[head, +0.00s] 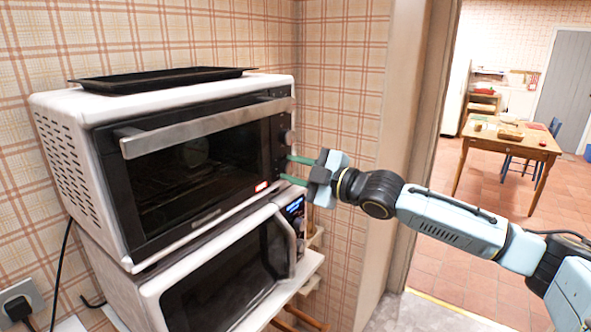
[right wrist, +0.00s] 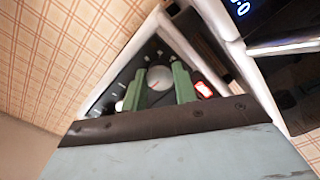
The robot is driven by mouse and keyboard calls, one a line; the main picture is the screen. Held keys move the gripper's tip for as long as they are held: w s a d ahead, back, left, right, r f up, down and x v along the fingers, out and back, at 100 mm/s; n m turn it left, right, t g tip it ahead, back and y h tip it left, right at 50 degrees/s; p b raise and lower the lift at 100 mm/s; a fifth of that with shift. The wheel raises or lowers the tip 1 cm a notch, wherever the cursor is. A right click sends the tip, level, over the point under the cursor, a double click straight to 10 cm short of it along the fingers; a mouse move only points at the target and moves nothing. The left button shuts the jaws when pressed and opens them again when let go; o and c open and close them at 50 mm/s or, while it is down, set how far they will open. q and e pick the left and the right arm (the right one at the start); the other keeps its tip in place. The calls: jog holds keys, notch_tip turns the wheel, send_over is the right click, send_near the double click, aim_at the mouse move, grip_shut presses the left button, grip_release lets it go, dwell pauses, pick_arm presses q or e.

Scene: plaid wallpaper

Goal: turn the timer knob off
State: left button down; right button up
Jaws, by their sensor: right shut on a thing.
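The toaster oven (head: 62,103) stands on top of a microwave, its black control strip on the right of its door. My right gripper (head: 286,168) reaches in from the right, its two green fingers at the lower part of that strip. In the right wrist view the fingers (right wrist: 160,76) are closed on either side of a round pale knob (right wrist: 159,79) with marks around it. A red lit rectangle (right wrist: 203,89) is beside this knob; it also shows in the head view (head: 261,186). Another knob (head: 289,137) sits higher on the strip. My left gripper is out of view.
The microwave (head: 222,285) below has a lit blue display (head: 294,208) and a handle close under my right gripper. A black tray (head: 160,78) lies on the oven. A plaid wall is behind; a doorway on the right opens to a room with a table (head: 508,145).

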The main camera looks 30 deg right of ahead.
jog(key=o, duration=1)
jog(key=shift+c, duration=0.2)
jog(key=shift+s, duration=0.1)
jog(key=shift+f+b+v, duration=0.1)
jog(key=shift+b+v, duration=0.35)
jog(key=shift+v, duration=0.35)
jog(key=shift+f+b+v, duration=0.15)
jog(key=shift+b+v, duration=0.25)
jog(key=shift+v, duration=0.4)
jog(key=b, duration=0.2)
send_near(292, 171)
jog(key=shift+r+p+v, duration=0.15)
jog(key=shift+p+v, duration=0.9)
jog(key=shift+r+p+v, duration=0.15)
jog(key=shift+p+v, duration=0.85)
jog(key=shift+v, duration=0.1)
jog(key=shift+a, duration=0.1)
